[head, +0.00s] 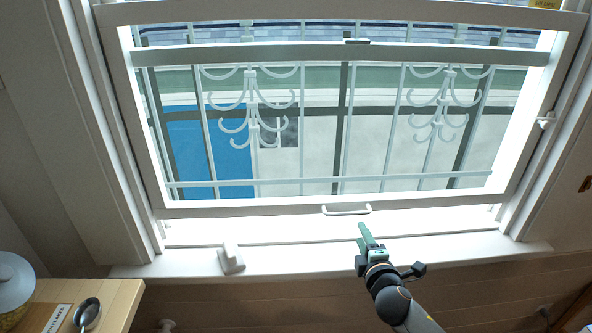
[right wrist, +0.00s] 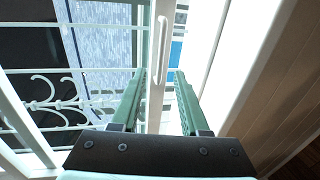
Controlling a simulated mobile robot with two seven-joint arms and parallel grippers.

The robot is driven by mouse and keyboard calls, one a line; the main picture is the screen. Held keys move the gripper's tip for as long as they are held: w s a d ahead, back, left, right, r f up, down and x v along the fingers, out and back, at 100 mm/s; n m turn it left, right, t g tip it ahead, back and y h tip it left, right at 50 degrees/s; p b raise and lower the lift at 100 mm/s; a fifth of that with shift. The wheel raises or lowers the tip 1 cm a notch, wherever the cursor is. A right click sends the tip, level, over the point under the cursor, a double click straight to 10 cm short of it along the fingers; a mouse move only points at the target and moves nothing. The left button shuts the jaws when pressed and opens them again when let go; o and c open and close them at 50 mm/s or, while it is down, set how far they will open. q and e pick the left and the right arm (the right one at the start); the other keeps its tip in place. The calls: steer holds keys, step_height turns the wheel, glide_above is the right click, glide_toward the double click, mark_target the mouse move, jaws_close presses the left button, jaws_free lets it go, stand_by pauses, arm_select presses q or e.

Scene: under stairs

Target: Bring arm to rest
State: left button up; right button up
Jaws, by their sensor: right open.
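My right gripper (head: 366,240) is in front of the window sill in the head view, just below the white handle (head: 346,209) of the window sash (head: 250,208). In the right wrist view its two green fingers (right wrist: 160,88) are apart with nothing held between them. The sash's lower rail and the white handle (right wrist: 160,50) show beyond and between the fingertips in that view. The fingers appear clear of the handle, though the exact gap is hard to tell. The sash stands slightly raised, with a bright gap over the sill. My left gripper is not in view.
The white sill (head: 420,250) runs below the window, with a small white object (head: 231,259) on it at left. A wooden counter (head: 120,298) at bottom left holds a glass jar (head: 14,285) and a metal spoon-like object (head: 87,313). White railings (head: 300,120) stand outside.

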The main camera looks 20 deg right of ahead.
steer(key=s+a+f+m+g+y, duration=0.3)
steer(key=s+a+f+m, duration=0.3)
steer(key=s, duration=0.7)
steer(key=s+a+f+m+g+y, duration=0.3)
steer(key=s+a+f+m, duration=0.4)
steer(key=s+f, duration=0.6)
steer(key=a+f, duration=0.1)
steer(key=a, duration=0.1)
steer(key=shift+s+a, duration=0.2)
steer(key=shift+a, duration=0.2)
steer(key=shift+f, duration=0.1)
